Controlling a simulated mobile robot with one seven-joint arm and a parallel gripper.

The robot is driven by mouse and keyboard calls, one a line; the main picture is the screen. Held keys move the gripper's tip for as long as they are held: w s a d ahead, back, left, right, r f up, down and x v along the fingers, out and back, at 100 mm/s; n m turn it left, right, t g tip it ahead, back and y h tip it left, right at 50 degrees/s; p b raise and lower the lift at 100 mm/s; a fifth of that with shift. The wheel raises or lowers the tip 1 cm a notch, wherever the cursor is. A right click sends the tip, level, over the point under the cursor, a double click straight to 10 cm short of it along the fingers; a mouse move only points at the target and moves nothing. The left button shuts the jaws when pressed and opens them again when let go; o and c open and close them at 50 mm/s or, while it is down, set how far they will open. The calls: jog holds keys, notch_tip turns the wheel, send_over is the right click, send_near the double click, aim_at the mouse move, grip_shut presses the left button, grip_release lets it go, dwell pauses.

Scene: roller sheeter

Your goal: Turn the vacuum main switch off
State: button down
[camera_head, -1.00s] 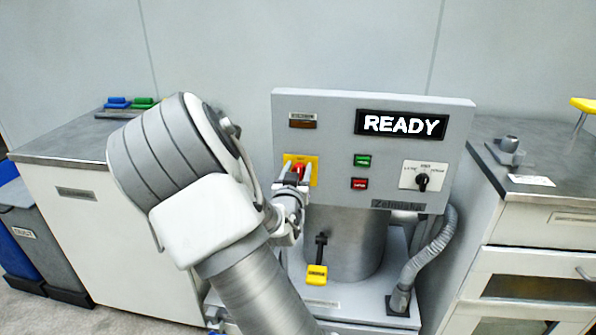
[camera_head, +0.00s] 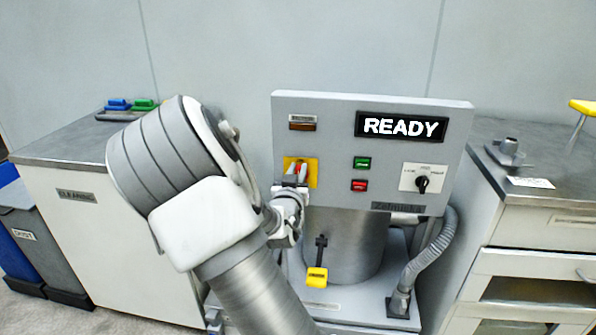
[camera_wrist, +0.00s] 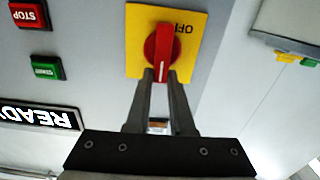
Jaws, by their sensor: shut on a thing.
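The vacuum main switch is a red rotary knob (camera_wrist: 160,50) on a yellow plate (camera_wrist: 190,18), seen in the wrist view. Its handle stands upright in that view, and a white mark shows near its lower end. The letters OFF appear upside down at the plate's upper right. My gripper (camera_wrist: 160,76) is shut on the knob, with one finger on each side of the handle's lower end. In the head view my gripper (camera_head: 296,171) is at the yellow plate (camera_head: 313,172) on the panel's left side and hides much of the knob.
The grey panel (camera_head: 340,135) also has a READY display (camera_head: 402,126), a green START button (camera_head: 362,162), a red STOP button (camera_head: 359,185) and a black selector (camera_head: 422,183). A yellow pedal (camera_head: 317,277) is below. Counters stand at both sides.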

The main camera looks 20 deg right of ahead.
jog(key=shift+w+a+f+n+p, duration=0.2)
jog(key=shift+a+f+n+p, duration=0.5)
jog(key=shift+n, duration=2.15)
jog(key=shift+w+f+n+p, duration=0.35)
jog(key=shift+n+p, duration=0.8)
jog(key=shift+n, duration=1.75)
jog(key=shift+w+a+f+n+p, duration=0.1)
jog(key=shift+a+f+n+p, duration=0.5)
jog(key=shift+n, duration=2.25)
jog(key=shift+d+p, duration=0.3)
jog(key=shift+p, duration=0.05)
jog(key=c, duration=0.9)
grip_release()
jog(key=shift+n, duration=0.3)
jog(key=shift+o, duration=0.6)
jog(key=shift+a+r, duration=0.1)
jog(key=shift+a, duration=0.05)
